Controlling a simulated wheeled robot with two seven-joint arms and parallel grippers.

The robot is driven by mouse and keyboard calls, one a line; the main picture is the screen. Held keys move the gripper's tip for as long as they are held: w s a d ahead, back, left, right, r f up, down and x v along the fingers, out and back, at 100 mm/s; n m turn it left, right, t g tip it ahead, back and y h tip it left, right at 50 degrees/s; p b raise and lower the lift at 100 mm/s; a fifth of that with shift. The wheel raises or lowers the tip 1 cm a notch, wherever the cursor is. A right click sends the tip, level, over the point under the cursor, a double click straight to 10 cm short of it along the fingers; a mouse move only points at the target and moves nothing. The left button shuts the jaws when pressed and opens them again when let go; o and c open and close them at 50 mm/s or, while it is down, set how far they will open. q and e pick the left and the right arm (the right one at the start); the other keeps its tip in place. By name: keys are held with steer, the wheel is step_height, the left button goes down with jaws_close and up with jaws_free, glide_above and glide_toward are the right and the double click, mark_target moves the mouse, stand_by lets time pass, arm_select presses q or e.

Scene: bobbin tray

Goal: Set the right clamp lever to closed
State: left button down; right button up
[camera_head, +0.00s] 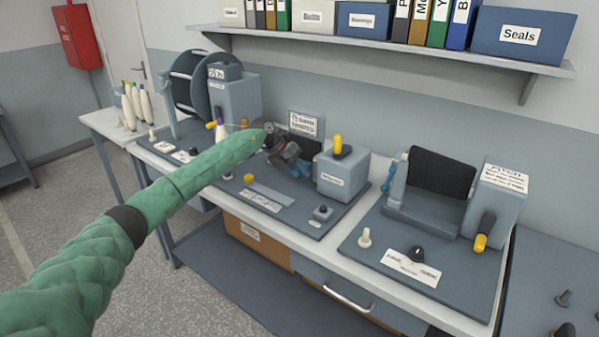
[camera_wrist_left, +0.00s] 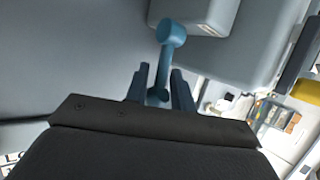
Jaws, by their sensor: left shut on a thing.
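My left gripper (camera_head: 297,166) is at the middle station of the bench, at the end of my green-sleeved arm. In the left wrist view its two dark fingers (camera_wrist_left: 160,85) are shut around the stem of a blue lever (camera_wrist_left: 171,34), whose round end sticks out past the fingertips. In the head view my gripper and wrist cover much of this lever and its mount, so its exact setting is hard to tell. Another blue lever (camera_head: 389,177) stands at the left side of the right-hand station, apart from my gripper. My right gripper is out of view.
A grey box (camera_head: 343,174) with an upright yellow-tipped handle (camera_head: 338,144) stands just right of my gripper. The right-hand station has a dark panel (camera_head: 441,171), a hanging yellow-tipped handle (camera_head: 483,238) and a black knob (camera_head: 417,254). A shelf (camera_head: 400,47) with binders runs above.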

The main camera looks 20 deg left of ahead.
arm_select(q)
steer(key=shift+w+r+g+y, duration=0.15)
steer(key=shift+r+g+y, duration=0.15)
steer(key=shift+r+g, duration=0.3)
steer(key=shift+r+n+g+y, duration=0.15)
steer(key=shift+n+g+y, duration=0.2)
steer(key=shift+g, duration=0.45)
steer(key=shift+w+d+r+n+g+y, duration=0.15)
steer(key=shift+r+n+g+y, duration=0.1)
steer(key=shift+g, duration=0.25)
steer(key=shift+w+r+n+g+y, duration=0.1)
steer(key=shift+r+n+g, duration=0.1)
steer(key=shift+g, duration=0.3)
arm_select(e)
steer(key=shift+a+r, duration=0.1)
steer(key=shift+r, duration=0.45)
arm_select(q)
steer(key=c, duration=1.2)
jaws_free()
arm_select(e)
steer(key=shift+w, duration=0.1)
arm_select(q)
steer(key=shift+r+b, duration=0.15)
steer(key=shift+b, duration=0.15)
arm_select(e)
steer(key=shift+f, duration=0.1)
